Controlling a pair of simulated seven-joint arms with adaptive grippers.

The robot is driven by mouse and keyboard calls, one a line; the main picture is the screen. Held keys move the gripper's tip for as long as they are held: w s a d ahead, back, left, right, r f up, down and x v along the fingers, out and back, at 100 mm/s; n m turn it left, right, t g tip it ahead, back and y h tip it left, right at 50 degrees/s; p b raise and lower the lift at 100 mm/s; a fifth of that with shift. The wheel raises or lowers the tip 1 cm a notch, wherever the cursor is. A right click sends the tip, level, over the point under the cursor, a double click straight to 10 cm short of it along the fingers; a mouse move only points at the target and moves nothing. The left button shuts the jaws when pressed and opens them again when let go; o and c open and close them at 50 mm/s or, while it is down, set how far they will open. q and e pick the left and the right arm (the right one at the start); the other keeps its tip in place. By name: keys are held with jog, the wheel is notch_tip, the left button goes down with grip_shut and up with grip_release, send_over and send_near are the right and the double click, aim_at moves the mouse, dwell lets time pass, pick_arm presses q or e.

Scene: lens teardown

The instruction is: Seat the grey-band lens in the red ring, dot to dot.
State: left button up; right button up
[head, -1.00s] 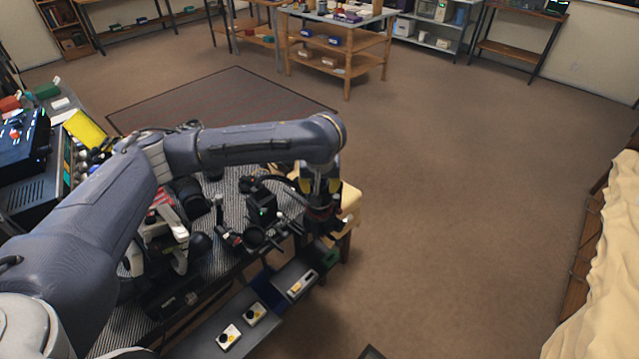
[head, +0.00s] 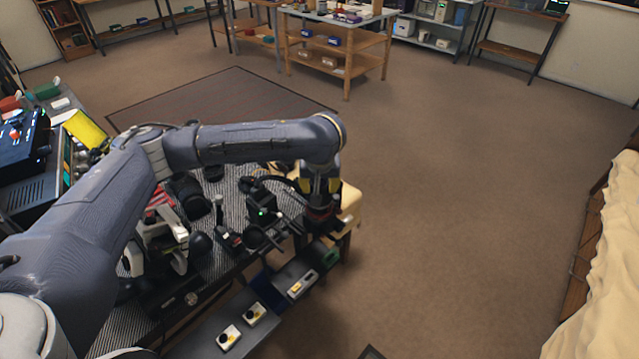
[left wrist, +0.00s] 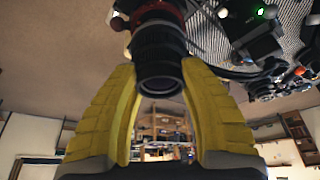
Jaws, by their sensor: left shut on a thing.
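My left gripper (head: 319,190) is at the right end of the bench, pointing down. In the left wrist view its yellow fingers (left wrist: 160,85) are shut on a black ribbed lens (left wrist: 160,52). A red ring (left wrist: 160,14) shows at the far end of that lens and looks in line with it. I cannot tell whether the lens is seated in it or only close to it. A small red patch (head: 319,213) shows below the fingers in the head view. My right gripper is out of view.
A black box with a green light (head: 262,208) stands on the striped mat, close left of the gripper. Open floor lies farther right.

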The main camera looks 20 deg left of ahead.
pick_arm(q)
jog(key=shift+f, duration=0.8)
dwell(1.5)
jog(key=o, duration=1.5)
jog(key=shift+c, duration=0.2)
jog(key=v, duration=1.2)
